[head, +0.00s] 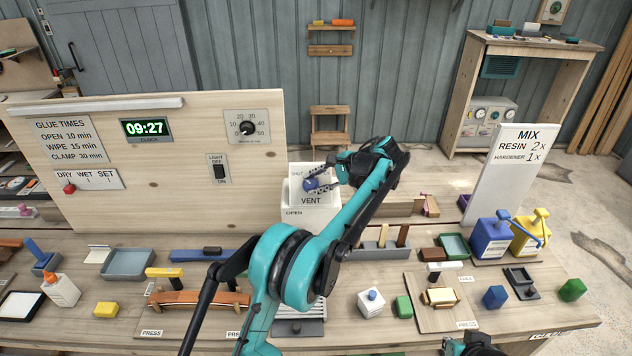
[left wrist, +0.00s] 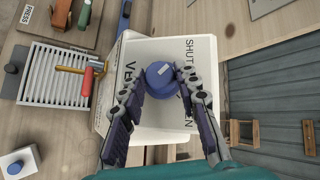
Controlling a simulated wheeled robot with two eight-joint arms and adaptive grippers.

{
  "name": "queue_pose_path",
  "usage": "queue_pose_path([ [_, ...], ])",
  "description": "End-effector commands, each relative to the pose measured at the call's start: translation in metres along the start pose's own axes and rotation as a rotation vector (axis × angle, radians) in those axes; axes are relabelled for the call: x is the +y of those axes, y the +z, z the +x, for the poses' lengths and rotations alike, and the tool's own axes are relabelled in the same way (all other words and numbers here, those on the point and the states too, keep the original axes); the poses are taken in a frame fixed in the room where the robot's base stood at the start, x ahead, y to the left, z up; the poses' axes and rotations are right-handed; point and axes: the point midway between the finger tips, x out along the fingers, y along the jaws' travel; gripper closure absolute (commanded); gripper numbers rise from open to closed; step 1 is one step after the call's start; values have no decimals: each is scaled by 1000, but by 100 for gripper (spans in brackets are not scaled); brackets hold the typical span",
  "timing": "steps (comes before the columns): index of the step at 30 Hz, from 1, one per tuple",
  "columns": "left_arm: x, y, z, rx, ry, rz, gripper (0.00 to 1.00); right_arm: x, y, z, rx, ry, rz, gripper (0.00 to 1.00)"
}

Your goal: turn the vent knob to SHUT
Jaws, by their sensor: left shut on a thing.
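The vent knob (left wrist: 160,78) is round and blue with a short white mark on top. It sits on a white vent box (head: 313,197) lettered VENT, and SHUT and part of another word show beside the knob in the left wrist view. The white mark lies slantwise; I cannot tell which word it points to. My left gripper (left wrist: 163,82) has a finger on each side of the knob and is shut on it. In the head view the left gripper (head: 318,183) reaches the box from the right. Part of my right arm shows at the bottom edge, its fingers unclear.
A wooden panel (head: 150,190) with clock, dial and switch stands left of the vent box. The bench below holds a glue bottle (head: 62,290), trays, clamps and blocks. A white MIX sign (head: 497,180) and yellow and blue jugs stand at the right.

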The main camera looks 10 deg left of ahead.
Motion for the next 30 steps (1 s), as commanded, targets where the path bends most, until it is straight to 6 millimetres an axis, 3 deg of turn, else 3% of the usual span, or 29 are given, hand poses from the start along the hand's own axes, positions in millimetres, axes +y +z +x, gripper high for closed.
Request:
queue_pose_path([
  [4, 1, 0, 1, 0, 3, 0, 98, 0, 0, 0, 0, 0, 0, 100],
  [5, 1, 0, 1, 0, 3, 0, 66, 0, 0, 0, 0, 0, 0, 100],
  [7, 1, 0, 1, 0, 2, 0, 48, 0, 0, 0, 0, 0, 0, 100],
  [16, 0, 0, 0, 0, 1, 1, 48, 0, 0, 0, 0, 0, 0, 100],
  [20, 0, -1, -10, 1, -1, 2, 48, 0, 0, 0, 0, 0, 0, 100],
  [30, 0, -1, -80, 1, 0, 3, 48, 0, 0, 0, 0, 0, 0, 100],
])
